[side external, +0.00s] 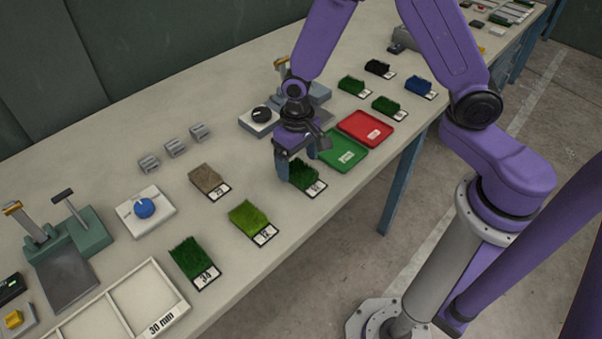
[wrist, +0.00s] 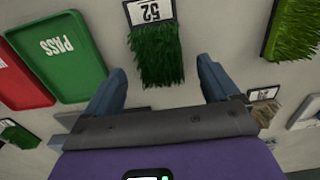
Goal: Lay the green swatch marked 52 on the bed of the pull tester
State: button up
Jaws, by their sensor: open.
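The green swatch (side external: 303,173) lies on the bench below my gripper; its label reads 52 in the wrist view, where its dark grass (wrist: 156,55) shows clearly. My gripper (side external: 298,160) is open and empty, above the swatch. In the wrist view the fingers of my gripper (wrist: 160,70) stand apart, one toward each side of the swatch's grass end. A green-based device with a lever and a flat dark grey bed (side external: 70,277), apparently a pull tester, stands at the left; its bed is bare. A similar grey device (side external: 318,93) stands behind my gripper, partly hidden.
A green PASS tray (side external: 342,156) and a red tray (side external: 366,128) lie right of the swatch. Swatches 12 (side external: 248,219), 34 (side external: 189,258) and a brown one (side external: 206,179) lie left. A blue-knob box (side external: 145,210) and a divided tray (side external: 137,296) stand near the left device.

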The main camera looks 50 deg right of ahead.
jog(key=shift+f, duration=1.15)
jog(key=c, duration=1.2)
